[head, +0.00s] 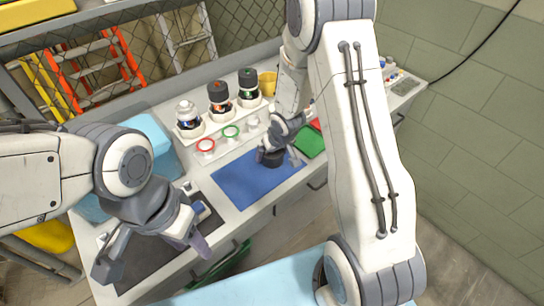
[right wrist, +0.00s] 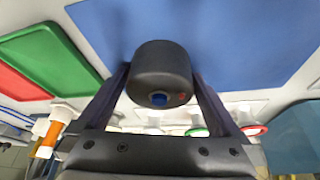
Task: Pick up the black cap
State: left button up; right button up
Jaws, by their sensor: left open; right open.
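The black cap (right wrist: 162,72) is a short dark cylinder at the edge of the blue mat, seen close up in the right wrist view. It has a small blue mark and a red mark on its near face. In the head view the cap (head: 271,160) is partly hidden by my right gripper (head: 280,157). My right gripper is open, with its two fingers (right wrist: 160,95) on either side of the cap; I cannot tell whether they touch it. My left gripper (head: 153,256) is open and empty above the dark mat at the counter's near left.
The blue mat (head: 236,186) is mostly clear. A green tray (head: 310,143) lies to the right. A light-blue box (head: 152,136) stands at the left.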

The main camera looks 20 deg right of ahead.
jog(key=shift+r, duration=0.1)
jog(key=c, duration=1.1)
